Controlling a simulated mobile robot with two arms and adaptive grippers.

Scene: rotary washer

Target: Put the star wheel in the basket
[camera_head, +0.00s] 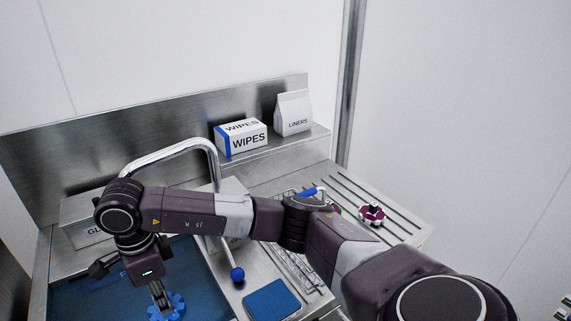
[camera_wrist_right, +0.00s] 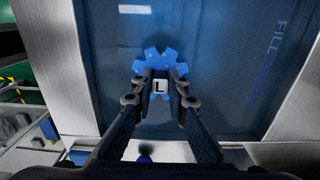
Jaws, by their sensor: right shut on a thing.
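The blue star wheel (camera_head: 178,306) is low at the left of the head view, over the blue sink basin. My right gripper (camera_head: 158,290) points down at it. In the right wrist view the toothed wheel (camera_wrist_right: 158,60) lies ahead of my right gripper (camera_wrist_right: 161,84), whose fingers are closed on its pale hub marked "L". I cannot tell whether the wheel touches the basin floor. The wire basket (camera_head: 305,272) stands on the steel counter to the right, partly hidden behind my right arm. My left gripper is not in view.
A curved faucet (camera_head: 180,146) rises behind the basin. A blue ball-ended lever (camera_head: 237,274) and a blue pad (camera_head: 271,299) lie between basin and basket. A maroon-and-white part (camera_head: 372,214) sits on the grooved drainboard. A wipes box (camera_head: 241,137) and liners bag (camera_head: 293,113) stand on the shelf.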

